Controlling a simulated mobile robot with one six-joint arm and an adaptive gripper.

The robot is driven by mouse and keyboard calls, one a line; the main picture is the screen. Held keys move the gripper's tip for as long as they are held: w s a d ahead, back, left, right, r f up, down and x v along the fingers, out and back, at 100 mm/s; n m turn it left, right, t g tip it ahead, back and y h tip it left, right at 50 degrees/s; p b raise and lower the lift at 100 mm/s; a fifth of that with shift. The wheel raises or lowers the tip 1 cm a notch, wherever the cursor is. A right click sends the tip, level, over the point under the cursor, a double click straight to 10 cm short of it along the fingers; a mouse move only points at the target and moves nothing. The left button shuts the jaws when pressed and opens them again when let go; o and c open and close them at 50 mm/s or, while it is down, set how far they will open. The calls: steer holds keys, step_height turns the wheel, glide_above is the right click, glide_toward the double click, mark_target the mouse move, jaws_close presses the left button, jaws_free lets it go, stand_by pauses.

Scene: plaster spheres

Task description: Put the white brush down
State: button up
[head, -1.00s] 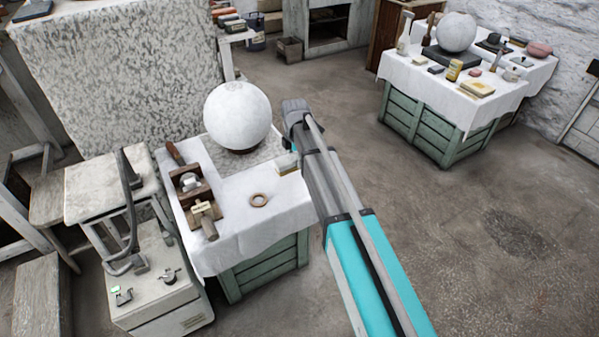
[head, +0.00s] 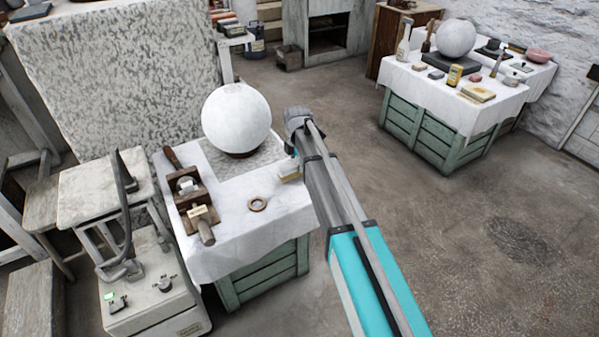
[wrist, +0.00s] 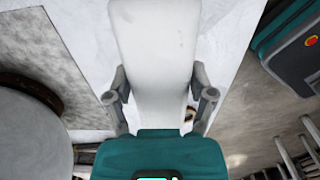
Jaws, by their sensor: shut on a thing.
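The white brush (wrist: 155,50) fills the upper middle of the wrist view, pale and broad, between the two fingers of my gripper (wrist: 160,97). My gripper is shut on it. In the head view the brush (head: 289,170) shows as a small white block with a tan lower part, at the right side of the near cloth-covered table (head: 235,205). My arm hides most of my gripper there. I cannot tell whether the brush touches the cloth.
A large plaster sphere (head: 236,120) stands on a grey slab just left of the brush. A wooden ring (head: 258,204) and wooden tools (head: 187,184) lie on the cloth. The cloth's front right is bare. A second table (head: 430,85) with several items stands far right.

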mark_target(297, 170)
steer(key=shift+w+f+b, duration=0.1)
steer(key=shift+f+b, duration=1.3)
steer(key=shift+f, duration=0.3)
steer(key=shift+f, duration=0.1)
steer(key=o, duration=1.2)
steer(key=shift+c, duration=0.2)
step_height(297, 170, up, 12)
steer(key=p, duration=1.2)
steer(key=shift+d, duration=0.1)
